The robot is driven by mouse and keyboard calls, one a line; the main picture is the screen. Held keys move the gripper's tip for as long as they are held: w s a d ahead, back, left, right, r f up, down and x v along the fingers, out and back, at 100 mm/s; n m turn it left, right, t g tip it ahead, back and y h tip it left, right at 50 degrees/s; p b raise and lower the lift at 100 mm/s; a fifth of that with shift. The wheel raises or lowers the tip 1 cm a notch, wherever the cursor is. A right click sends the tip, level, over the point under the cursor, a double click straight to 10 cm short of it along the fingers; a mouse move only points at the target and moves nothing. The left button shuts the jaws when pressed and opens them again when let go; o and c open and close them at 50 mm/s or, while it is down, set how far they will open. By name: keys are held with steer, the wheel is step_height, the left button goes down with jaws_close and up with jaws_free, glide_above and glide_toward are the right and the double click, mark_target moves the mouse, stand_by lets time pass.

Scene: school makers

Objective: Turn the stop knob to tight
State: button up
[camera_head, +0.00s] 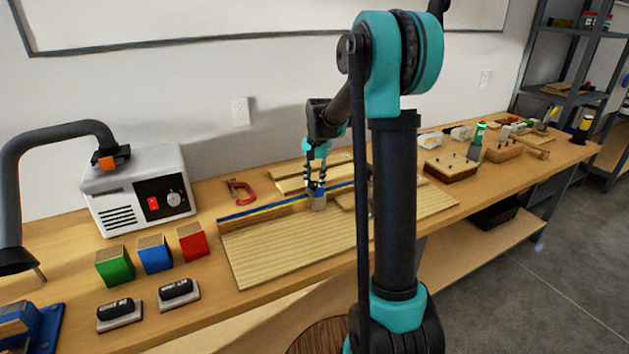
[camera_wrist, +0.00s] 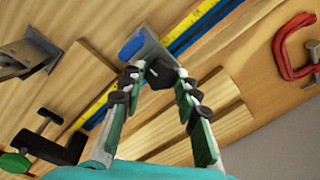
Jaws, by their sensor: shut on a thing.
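The stop (camera_wrist: 146,44) is a small grey block with a blue part, sitting on the fence beside a yellow and blue measuring strip (camera_wrist: 207,17). Its black knob (camera_wrist: 160,75) faces my gripper. My gripper (camera_wrist: 158,84) has its two fingertips around the knob and is shut on it. In the head view my gripper (camera_head: 316,180) points down at the stop (camera_head: 319,202), over the fence on the wooden board (camera_head: 290,245). The knob is hidden there by the fingers. I cannot read any tight mark.
A red clamp (camera_head: 240,190) lies behind the fence, and wooden planks (camera_head: 290,183) lie around it. A black clamp with a green end (camera_wrist: 45,150) and a metal piece (camera_wrist: 28,55) show at the wrist view's left. Coloured blocks (camera_head: 155,254) stand at the bench's left.

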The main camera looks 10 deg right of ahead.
mark_target(316, 184)
steer(key=shift+m, duration=0.7)
steer(key=o, duration=0.9)
steer(key=r, duration=1.2)
steer(key=shift+s+d, duration=0.3)
steer(key=shift+o, duration=0.3)
